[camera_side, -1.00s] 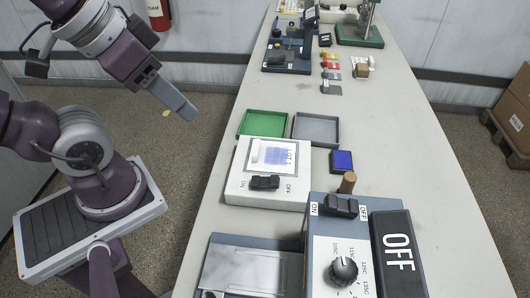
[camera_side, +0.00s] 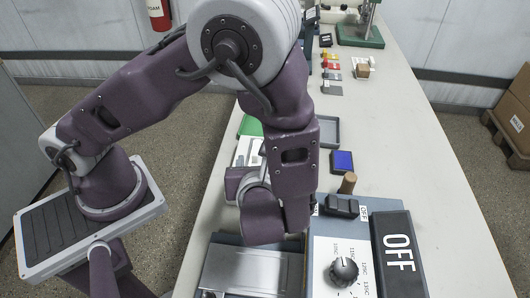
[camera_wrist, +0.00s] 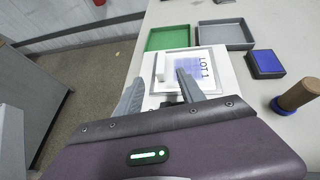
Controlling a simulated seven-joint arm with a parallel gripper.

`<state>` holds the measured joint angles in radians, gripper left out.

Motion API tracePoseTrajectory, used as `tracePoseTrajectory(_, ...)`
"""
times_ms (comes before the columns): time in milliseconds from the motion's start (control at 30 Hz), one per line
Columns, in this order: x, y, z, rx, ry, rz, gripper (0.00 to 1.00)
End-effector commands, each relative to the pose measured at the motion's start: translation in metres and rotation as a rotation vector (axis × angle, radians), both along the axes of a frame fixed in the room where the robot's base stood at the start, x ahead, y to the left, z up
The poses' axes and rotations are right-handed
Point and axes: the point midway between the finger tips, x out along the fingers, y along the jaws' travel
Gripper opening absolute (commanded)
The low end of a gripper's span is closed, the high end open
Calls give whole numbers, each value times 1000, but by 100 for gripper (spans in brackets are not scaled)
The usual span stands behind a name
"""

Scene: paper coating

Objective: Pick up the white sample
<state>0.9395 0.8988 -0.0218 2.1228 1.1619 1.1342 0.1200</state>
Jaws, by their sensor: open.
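A small white upright piece (camera_wrist: 160,68), which looks like the white sample, stands at the left of the plate on a white scale-like device (camera_wrist: 240,88). Beside it lies a blue-tinted patch marked LOT 1 (camera_wrist: 203,70). My gripper (camera_wrist: 159,76) is open and empty, its two grey fingers pointing toward the device in the wrist view. The white piece appears between the fingertips there; I cannot tell the height gap. In the side view my arm hides the fingers, the white piece and most of the device.
A green tray (camera_wrist: 168,39) and a grey tray (camera_wrist: 226,34) lie beyond the device. A blue pad (camera_wrist: 266,64) and a wooden-handled stamp (camera_wrist: 297,95) are to the right. A control box with a dial (camera_side: 343,270) and an OFF sign (camera_side: 398,253) stand in front.

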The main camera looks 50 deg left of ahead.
Motion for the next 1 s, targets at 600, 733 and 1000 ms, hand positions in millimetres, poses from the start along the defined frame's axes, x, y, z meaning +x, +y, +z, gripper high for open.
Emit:
tracePoseTrajectory(600, 32, 44, -28, -4, 0, 8, 42)
tracePoseTrajectory(733, 32, 44, -28, -4, 0, 8, 17)
tracePoseTrajectory(1000, 32, 44, -28, -4, -1, 9, 0)
